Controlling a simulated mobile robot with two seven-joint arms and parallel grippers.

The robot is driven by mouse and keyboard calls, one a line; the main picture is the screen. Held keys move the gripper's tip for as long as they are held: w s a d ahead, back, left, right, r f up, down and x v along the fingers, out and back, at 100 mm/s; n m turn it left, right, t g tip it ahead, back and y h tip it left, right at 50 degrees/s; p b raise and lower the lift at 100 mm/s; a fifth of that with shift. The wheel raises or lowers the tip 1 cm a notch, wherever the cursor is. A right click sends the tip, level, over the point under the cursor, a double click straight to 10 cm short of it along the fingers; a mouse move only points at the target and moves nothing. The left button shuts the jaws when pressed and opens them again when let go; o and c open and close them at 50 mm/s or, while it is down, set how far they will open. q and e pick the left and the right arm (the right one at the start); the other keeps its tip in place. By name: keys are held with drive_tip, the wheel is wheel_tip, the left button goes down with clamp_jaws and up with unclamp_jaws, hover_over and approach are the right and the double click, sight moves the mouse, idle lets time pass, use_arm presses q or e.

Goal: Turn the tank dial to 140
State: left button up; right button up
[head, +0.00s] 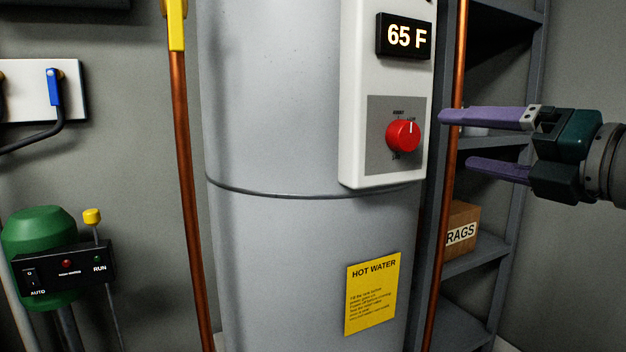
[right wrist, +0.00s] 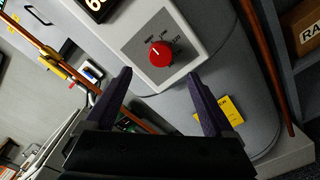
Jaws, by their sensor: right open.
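The red tank dial (head: 403,135) sits on the grey plate of a white control panel (head: 360,110) on the grey tank (head: 270,120). Its white mark points about straight up. The display (head: 404,37) above it reads 65 F. My right gripper (head: 455,143) is open and empty, to the right of the panel and apart from the dial. In the right wrist view the dial (right wrist: 160,54) lies beyond and between the open purple fingers (right wrist: 160,82). The small lettering around the dial is mostly too small to read. My left gripper is not in view.
A copper pipe (head: 446,215) runs upright just right of the panel, beside my right fingers. Shelves (head: 480,265) with a RAGS box (head: 461,228) stand behind. Another copper pipe (head: 185,170) and a green device (head: 38,228) with a black switch box are at left.

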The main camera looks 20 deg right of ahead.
sight(411, 136)
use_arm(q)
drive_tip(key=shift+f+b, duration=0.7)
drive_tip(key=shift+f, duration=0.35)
use_arm(e)
drive_tip(key=shift+w+a+f, duration=0.1)
drive_tip(key=shift+w+a, duration=0.1)
drive_tip(key=shift+w, duration=2.3)
drive_tip(key=shift+w+a+f, duration=0.1)
drive_tip(key=shift+w+a, duration=0.05)
drive_tip(key=shift+w, duration=2.35)
drive_tip(key=shift+c, duration=0.3)
